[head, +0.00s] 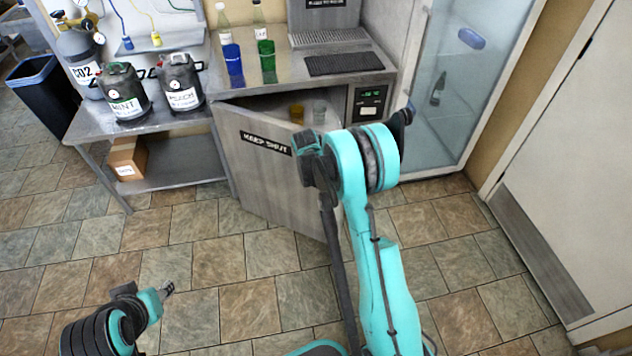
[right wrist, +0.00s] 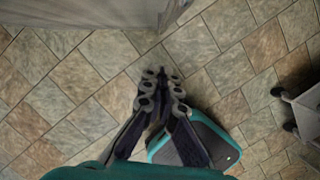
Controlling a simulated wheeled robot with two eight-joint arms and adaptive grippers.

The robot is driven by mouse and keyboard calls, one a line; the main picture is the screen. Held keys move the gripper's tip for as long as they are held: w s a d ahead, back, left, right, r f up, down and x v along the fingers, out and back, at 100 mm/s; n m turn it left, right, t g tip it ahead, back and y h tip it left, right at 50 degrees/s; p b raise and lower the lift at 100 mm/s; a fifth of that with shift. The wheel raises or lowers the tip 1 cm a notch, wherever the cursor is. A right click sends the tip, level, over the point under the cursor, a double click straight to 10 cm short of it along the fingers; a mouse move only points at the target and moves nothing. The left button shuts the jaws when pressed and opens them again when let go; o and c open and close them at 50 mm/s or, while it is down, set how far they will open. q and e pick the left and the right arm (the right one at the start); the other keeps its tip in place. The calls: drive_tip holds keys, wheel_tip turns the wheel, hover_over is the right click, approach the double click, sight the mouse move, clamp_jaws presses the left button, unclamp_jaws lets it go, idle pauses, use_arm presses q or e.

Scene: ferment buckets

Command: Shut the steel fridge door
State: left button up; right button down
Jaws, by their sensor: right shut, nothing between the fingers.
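The steel fridge door (head: 263,165), labelled KEEP SHUT, stands ajar below the steel counter, swung outward from its left side. Cups show inside the fridge through the gap. My right arm reaches up in front of the door's free edge and hides part of it; its gripper cannot be made out in the head view. In the right wrist view my right gripper (right wrist: 163,76) is shut and empty above the floor, with a grey panel, seemingly the door (right wrist: 100,12), beyond the fingertips. My left gripper (head: 167,288) is low at the left, away from the door; its jaw state is unclear.
A steel side table (head: 180,172) with two dark kegs (head: 184,82) and a cardboard box (head: 127,158) stands left of the fridge. A glass-door cooler (head: 450,95) stands at the right. Bottles (head: 266,60) stand on the counter. The tiled floor before the door is clear.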

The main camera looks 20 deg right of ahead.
drive_tip(key=d+f, duration=0.1)
drive_tip(key=w+d+f+b, duration=0.1)
drive_tip(key=w+d+b, duration=0.1)
drive_tip(key=d, duration=0.1)
drive_tip(key=shift+w+d+f, duration=0.1)
drive_tip(key=shift+w+f, duration=0.05)
drive_tip(key=shift+f, duration=0.25)
